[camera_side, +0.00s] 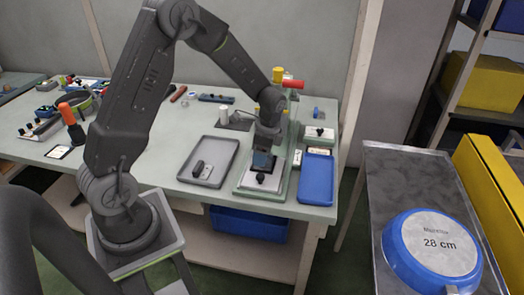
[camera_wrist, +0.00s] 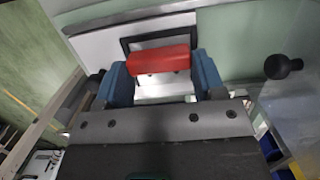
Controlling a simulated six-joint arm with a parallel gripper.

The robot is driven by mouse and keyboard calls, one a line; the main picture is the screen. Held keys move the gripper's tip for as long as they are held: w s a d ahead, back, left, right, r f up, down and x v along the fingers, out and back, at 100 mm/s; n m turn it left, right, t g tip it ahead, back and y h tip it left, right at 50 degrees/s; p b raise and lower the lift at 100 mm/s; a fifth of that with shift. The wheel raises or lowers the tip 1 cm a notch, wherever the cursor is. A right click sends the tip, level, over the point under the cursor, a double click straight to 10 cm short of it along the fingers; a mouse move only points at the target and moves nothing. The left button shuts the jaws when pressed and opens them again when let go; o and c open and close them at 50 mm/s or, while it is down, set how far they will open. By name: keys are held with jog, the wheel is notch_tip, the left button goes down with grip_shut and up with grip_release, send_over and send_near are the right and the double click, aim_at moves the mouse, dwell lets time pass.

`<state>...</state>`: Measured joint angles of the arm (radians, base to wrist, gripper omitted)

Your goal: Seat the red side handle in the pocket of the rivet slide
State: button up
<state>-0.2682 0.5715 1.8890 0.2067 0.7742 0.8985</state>
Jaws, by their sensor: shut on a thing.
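My gripper (camera_side: 263,160) is low over the pale plate of the rivet slide (camera_side: 250,183), on a green-edged base at the front of the bench. In the wrist view its two blue fingers (camera_wrist: 163,80) are shut on the red side handle (camera_wrist: 160,59), one at each end. Behind the handle, a dark rectangular outline (camera_wrist: 127,42) on the pale plate looks like the pocket. The handle overlaps it, and I cannot tell whether it is in it or above it. The handle is hidden in the side view. A black knob (camera_wrist: 282,66) stands right of the gripper.
An empty blue tray (camera_side: 316,180) lies to the right. A press with a red-ended lever (camera_side: 293,84) rises behind. A blue pan (camera_side: 432,252) is on the conveyor at right.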

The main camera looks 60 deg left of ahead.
jog(key=shift+f, duration=0.7)
jog(key=o, duration=1.1)
jog(key=r, duration=0.5)
jog(key=d+r, duration=0.1)
jog(key=r, duration=0.1)
jog(key=shift+w+r, duration=0.2)
jog(key=shift+w, duration=0.2)
jog(key=s+d+r+n+t, duration=0.25)
jog(key=s+d+r, duration=0.2)
jog(key=r, duration=0.25)
jog(key=s+d+r+n+t, duration=0.2)
jog(key=s+d+r+n, duration=0.15)
jog(key=s+r, duration=0.3)
jog(key=s+d+r+n, duration=0.1)
jog(key=s, duration=0.1)
jog(key=s+d+r+n+t, duration=0.1)
jog(key=s+d, duration=0.1)
jog(key=s, duration=0.1)
jog(key=s+d+r+n+t+h, duration=0.1)
jog(key=s, duration=0.2)
jog(key=shift+s+d, duration=0.15)
jog(key=shift+s, duration=0.1)
